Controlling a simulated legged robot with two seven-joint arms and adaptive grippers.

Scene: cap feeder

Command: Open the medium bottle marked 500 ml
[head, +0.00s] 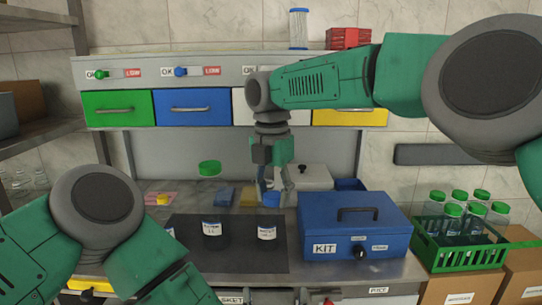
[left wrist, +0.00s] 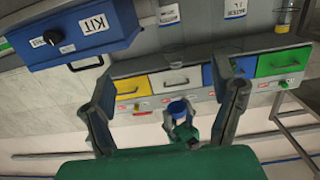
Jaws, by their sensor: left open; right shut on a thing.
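My right gripper (head: 274,188) comes down from above and is shut on a blue cap (head: 271,200). The cap is above a clear bottle with a white label (head: 266,232); whether it touches the bottle's neck I cannot tell. In the left wrist view, which is upside down, the blue cap (left wrist: 178,108) sits in the right gripper (left wrist: 186,128), apart from the bottle label (left wrist: 168,13). A taller bottle (head: 212,228) with a green cap (head: 208,168) stands to the left. The labels are too small to read. My left gripper (left wrist: 170,80) is open and empty; its fingers are outside the head view.
A dark mat (head: 190,262) lies under the bottles. A blue KIT box (head: 352,225) stands close on the right. A green crate (head: 460,255) holds several green-capped bottles. Drawers (head: 197,108) run along the back.

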